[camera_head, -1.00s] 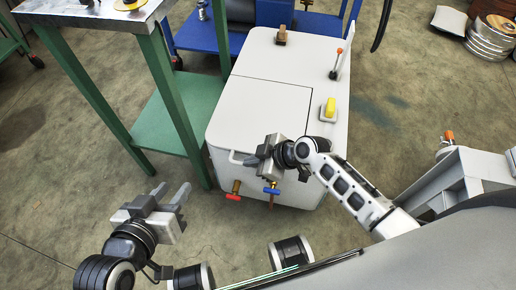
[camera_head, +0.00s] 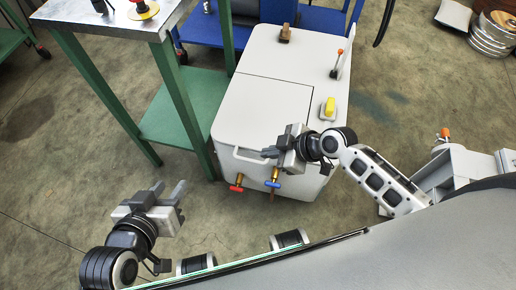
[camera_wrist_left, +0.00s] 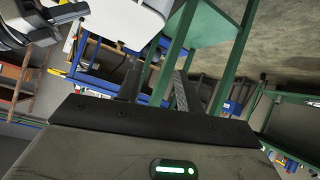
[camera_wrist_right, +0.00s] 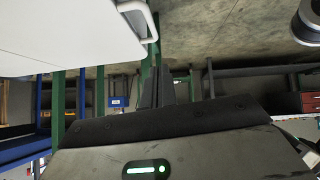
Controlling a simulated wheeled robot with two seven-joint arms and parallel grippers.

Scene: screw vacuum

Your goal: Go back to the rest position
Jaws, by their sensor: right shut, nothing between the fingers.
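My left gripper (camera_head: 170,189) is open and empty, above bare floor at the lower left of the head view. Its two dark fingers stand apart in the left wrist view (camera_wrist_left: 158,85). My right gripper (camera_head: 270,150) is shut and empty, its fingers pointing left. In the head view it overlaps the near right of the white machine (camera_head: 262,105); I cannot tell the gap between them. Its fingers lie close together in the right wrist view (camera_wrist_right: 158,85). The machine carries a yellow switch (camera_head: 330,105), a lever (camera_head: 337,64), and red (camera_head: 237,187) and blue (camera_head: 272,184) valve handles.
A green-legged table (camera_head: 110,22) with a metal top stands left of the machine, holding a red button on a yellow base (camera_head: 143,10). A blue cart (camera_head: 300,18) is behind. Metal discs (camera_head: 492,38) lie far right. Bare floor (camera_head: 60,150) is free at left.

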